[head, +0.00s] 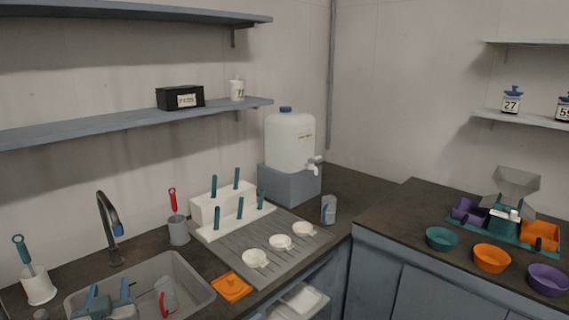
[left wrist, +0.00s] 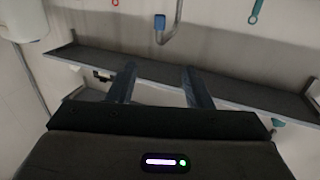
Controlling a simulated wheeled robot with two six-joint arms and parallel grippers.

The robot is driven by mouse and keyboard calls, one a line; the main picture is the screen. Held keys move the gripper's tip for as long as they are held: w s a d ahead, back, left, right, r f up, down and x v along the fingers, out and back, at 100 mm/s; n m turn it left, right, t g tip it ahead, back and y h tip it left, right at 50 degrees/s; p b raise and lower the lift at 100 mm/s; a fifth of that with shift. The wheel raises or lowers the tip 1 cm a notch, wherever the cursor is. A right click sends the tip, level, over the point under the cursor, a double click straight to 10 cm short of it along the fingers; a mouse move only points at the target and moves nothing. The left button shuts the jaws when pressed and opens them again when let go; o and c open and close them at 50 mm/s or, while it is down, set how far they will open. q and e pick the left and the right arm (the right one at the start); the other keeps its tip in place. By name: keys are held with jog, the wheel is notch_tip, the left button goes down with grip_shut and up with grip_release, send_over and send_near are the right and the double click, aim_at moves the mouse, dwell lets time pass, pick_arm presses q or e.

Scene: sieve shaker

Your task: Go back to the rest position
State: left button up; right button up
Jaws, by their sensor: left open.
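My left gripper (head: 108,290) shows at the bottom left of the head view, in front of or over the sink. Its two bluish fingers stand apart with nothing between them. The left wrist view also shows the left gripper (left wrist: 158,70) open and empty, its fingers pointing away toward the wall and shelf. My right gripper is not in view.
The grey sink (head: 202,290) holds a red-handled item. Around it are a tap (head: 108,225), brush holders, an orange piece (head: 231,287), a drying rack (head: 228,212) and a water tank (head: 290,140). Bowls (head: 492,258) stand on the right counter. A shelf (head: 130,122) runs above.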

pick_arm(q)
jog(key=s+d+f+m+g+h, duration=0.1)
jog(key=s+d+f+g+h, duration=0.2)
jog(key=f, duration=0.7)
jog(key=s+d+f+m+g+h, duration=0.3)
jog(key=s+d+f+g, duration=0.15)
jog(key=s+f, duration=0.5)
jog(key=s+d+f+m+g+h, duration=0.2)
jog(key=s+d+f+m+g, duration=0.25)
jog(key=s, duration=0.85)
notch_tip(320, 180, down, 32)
jog(key=a+n+g, duration=0.1)
jog(key=a+n, duration=0.1)
jog(key=s+a+f+g, duration=0.1)
jog(key=s+f, duration=1.6)
jog(key=f, duration=0.1)
jog(key=shift+s+a+f, duration=0.15)
jog(key=shift+s+a, duration=0.1)
jog(key=shift+s, duration=0.05)
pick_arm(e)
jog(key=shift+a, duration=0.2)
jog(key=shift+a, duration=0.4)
